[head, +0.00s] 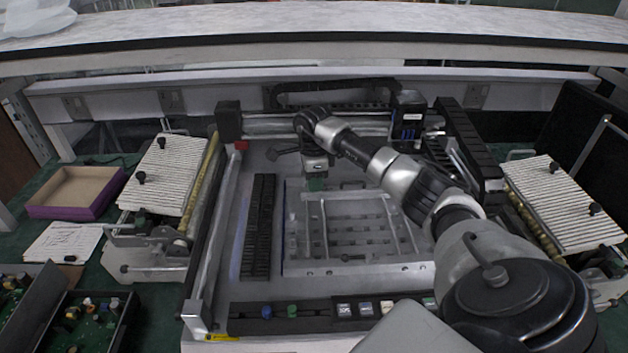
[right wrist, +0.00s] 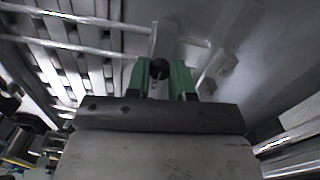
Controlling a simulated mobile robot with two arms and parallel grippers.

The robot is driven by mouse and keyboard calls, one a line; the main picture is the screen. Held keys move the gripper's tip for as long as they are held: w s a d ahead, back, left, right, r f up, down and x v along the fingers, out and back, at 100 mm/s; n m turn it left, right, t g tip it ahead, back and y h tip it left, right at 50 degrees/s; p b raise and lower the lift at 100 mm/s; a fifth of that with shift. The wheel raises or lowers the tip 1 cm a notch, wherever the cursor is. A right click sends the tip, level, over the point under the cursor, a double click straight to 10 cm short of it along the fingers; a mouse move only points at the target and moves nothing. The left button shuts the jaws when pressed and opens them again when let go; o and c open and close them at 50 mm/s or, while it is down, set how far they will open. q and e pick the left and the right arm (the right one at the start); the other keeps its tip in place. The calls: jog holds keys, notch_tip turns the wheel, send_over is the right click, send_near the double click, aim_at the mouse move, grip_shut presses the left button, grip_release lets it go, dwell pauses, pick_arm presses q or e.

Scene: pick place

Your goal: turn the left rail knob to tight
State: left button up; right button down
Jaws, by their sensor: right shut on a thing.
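My right gripper (head: 316,185) reaches across the machine bed from the right, its green fingers pointing down at the far left corner of the metal frame. In the right wrist view its two green fingers (right wrist: 175,78) are shut on a small dark knob (right wrist: 159,69), which sits on a grey metal block. In the head view the knob is hidden by the gripper. I cannot tell from the knob's look how far it is turned. My left gripper is not in view.
The metal frame (head: 345,268) with crossbars lies on the machine bed. A black slotted strip (head: 258,230) runs to its left. Ribbed panels with black knobs stand at left (head: 170,172) and right (head: 566,200). A purple-edged tray (head: 76,190) lies far left.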

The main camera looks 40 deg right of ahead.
jog(key=m, duration=1.1)
jog(key=shift+r+m+p, duration=0.1)
jog(key=shift+m+p, duration=0.2)
jog(key=shift+p, duration=0.05)
jog(key=m+p, duration=0.1)
jog(key=m, duration=0.4)
jog(key=shift+t, duration=0.3)
jog(key=m+p, duration=0.1)
jog(key=m, duration=0.5)
jog(key=shift+m, duration=0.4)
jog(key=c, duration=1)
grip_release()
